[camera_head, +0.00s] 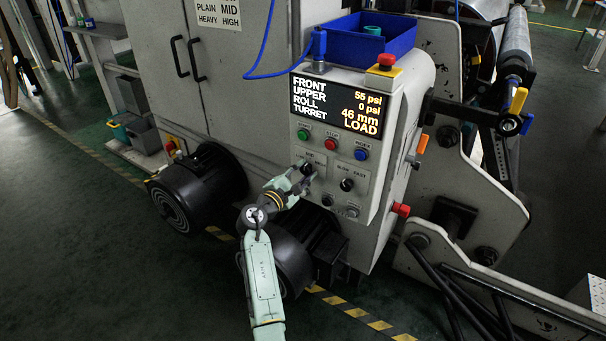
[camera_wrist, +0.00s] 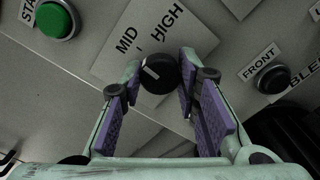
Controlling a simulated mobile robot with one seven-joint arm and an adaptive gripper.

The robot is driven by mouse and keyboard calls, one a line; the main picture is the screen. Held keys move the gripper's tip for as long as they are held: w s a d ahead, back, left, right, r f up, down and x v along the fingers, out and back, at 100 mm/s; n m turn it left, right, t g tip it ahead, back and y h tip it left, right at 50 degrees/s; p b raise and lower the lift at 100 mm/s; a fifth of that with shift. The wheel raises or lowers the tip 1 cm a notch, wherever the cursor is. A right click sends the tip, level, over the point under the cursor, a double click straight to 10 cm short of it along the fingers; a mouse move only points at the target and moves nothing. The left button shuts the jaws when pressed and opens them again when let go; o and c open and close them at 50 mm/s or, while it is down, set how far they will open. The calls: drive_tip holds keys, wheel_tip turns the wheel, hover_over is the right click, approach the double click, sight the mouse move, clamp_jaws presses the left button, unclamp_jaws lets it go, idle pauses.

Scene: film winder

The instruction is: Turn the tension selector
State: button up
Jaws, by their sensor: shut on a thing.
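The tension selector is a black round knob (camera_wrist: 158,76) with a white mark, on a plate lettered MID and HIGH (camera_wrist: 140,38). In the wrist view its white mark lies on the knob's upper left side, nearer MID than HIGH. My gripper (camera_wrist: 160,84) has its purple-padded fingers on either side of the knob and is shut on it. In the head view my gripper (camera_head: 298,180) is at the left of the grey control panel, over the selector, which it partly hides. Any further lettering on the plate is hidden.
A green button (camera_wrist: 55,20) is at upper left in the wrist view; a black FRONT button (camera_wrist: 272,78) is at right. The head view shows the display (camera_head: 336,106), red button (camera_head: 330,144), SLOW/FAST knob (camera_head: 347,185) and a cabinet sign (camera_head: 218,14) reading PLAIN MID, HEAVY HIGH.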

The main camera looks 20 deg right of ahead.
drive_tip(key=m+b, duration=0.2)
drive_tip(key=b, duration=0.1)
drive_tip(key=m+b, duration=0.1)
drive_tip(key=shift+f+m, duration=0.25)
drive_tip(key=shift+m, duration=0.15)
drive_tip(key=m+b, duration=0.2)
drive_tip(key=b, duration=0.1)
drive_tip(key=shift+m, duration=0.4)
drive_tip(key=m+b, duration=0.4)
drive_tip(key=shift+r+m+b, duration=0.2)
drive_tip(key=shift+m+b, duration=0.1)
drive_tip(key=shift+b, duration=0.05)
drive_tip(key=shift+r, duration=0.1)
drive_tip(key=o, duration=1.2)
drive_tip(key=v, duration=1.2)
